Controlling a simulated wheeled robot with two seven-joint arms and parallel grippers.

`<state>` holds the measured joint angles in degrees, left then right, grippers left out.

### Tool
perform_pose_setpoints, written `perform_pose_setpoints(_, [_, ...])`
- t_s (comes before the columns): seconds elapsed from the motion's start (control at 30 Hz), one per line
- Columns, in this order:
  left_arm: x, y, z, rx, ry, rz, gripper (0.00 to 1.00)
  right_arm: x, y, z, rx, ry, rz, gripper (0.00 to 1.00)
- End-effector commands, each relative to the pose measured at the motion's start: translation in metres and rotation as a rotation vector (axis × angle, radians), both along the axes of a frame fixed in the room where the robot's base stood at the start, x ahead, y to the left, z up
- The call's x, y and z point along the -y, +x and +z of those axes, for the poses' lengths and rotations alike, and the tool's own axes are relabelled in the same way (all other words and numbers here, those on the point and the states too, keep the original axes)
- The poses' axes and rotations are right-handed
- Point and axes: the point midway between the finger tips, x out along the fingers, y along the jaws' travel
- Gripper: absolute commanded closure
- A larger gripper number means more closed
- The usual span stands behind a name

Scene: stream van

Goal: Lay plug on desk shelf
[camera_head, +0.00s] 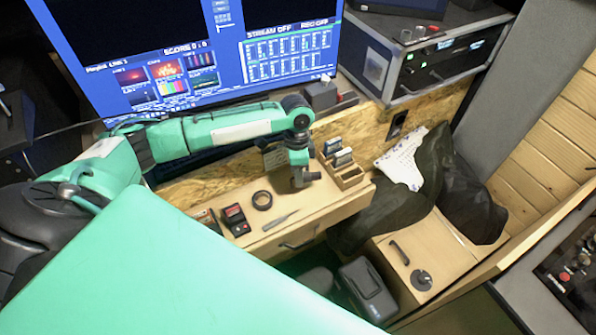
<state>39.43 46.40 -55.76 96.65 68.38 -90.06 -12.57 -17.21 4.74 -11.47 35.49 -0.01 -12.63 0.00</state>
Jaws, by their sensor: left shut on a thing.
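My left gripper (304,181) hangs from the teal arm and points down just above the desk shelf (325,200), a light wooden ledge with a drawer front. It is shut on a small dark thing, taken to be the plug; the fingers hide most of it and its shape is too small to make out. I cannot tell whether it touches the shelf. My right gripper is not in view.
A wooden organizer (349,178) stands right of the gripper. A monitor (200,50) and rack unit (440,55) stand behind.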

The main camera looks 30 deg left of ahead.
Motion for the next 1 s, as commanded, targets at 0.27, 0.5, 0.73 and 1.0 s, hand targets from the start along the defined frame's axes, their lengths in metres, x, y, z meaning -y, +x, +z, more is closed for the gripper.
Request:
perform_pose_setpoints(0.27, [0.000, 0.000, -0.002, -0.001, -0.001, 0.000, 0.99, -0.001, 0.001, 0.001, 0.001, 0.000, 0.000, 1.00])
perform_pose_setpoints(0.5, [0.000, 0.000, -0.002, 0.001, -0.001, 0.000, 0.50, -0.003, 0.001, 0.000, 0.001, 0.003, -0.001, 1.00])
perform_pose_setpoints(0.73, [0.000, 0.001, 0.001, 0.001, 0.000, 0.000, 0.50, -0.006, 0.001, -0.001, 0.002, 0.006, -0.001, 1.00])
perform_pose_setpoints(1.0, [-0.005, 0.009, 0.042, 0.005, -0.002, 0.001, 0.50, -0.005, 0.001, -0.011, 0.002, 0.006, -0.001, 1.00])
